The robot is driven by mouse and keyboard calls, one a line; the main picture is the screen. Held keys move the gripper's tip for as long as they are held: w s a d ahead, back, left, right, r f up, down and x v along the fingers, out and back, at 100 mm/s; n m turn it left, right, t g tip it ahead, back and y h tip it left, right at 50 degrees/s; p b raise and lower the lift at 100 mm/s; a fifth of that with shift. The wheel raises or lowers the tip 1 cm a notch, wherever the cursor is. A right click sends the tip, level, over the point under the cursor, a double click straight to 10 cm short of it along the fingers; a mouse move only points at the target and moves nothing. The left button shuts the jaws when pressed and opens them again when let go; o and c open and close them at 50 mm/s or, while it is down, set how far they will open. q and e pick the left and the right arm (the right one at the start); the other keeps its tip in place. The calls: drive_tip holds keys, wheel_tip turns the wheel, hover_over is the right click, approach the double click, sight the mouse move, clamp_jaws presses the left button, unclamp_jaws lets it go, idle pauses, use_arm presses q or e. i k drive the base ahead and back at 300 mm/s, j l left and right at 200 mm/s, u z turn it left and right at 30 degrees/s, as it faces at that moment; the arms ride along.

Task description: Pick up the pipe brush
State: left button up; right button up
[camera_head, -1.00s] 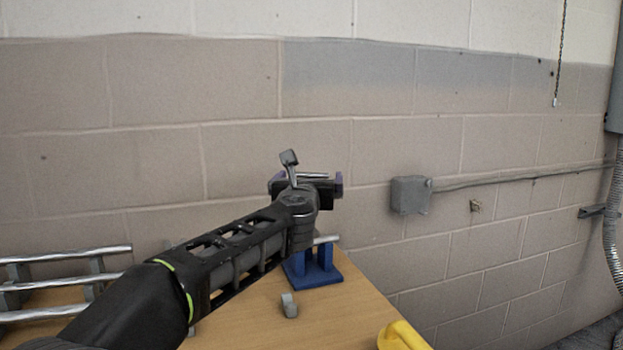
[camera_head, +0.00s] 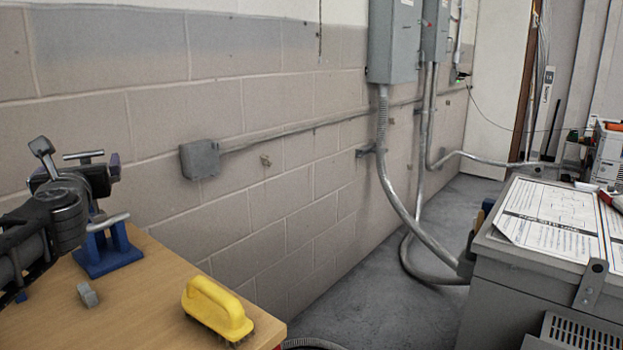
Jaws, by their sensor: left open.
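A yellow brush (camera_head: 216,306), the one I take as the pipe brush, lies on the right front part of the wooden table (camera_head: 140,318). Its handle is on top and dark bristles show beneath. My left gripper (camera_head: 92,178) is at the left of the view, beyond and to the left of the brush and clearly apart from it. It is open, above or in front of a blue stand (camera_head: 108,252). My arm hides part of that stand. My right gripper is not in view.
A small grey clip-like part (camera_head: 88,295) lies between the stand and the brush. A grey metal cabinet (camera_head: 520,262) with printed sheets (camera_head: 552,222) stands at right. Conduits run down the block wall. The table around the brush is clear.

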sight(208, 302)
drive_tip(key=k+l, duration=1.1)
drive_tip(key=l, duration=0.15)
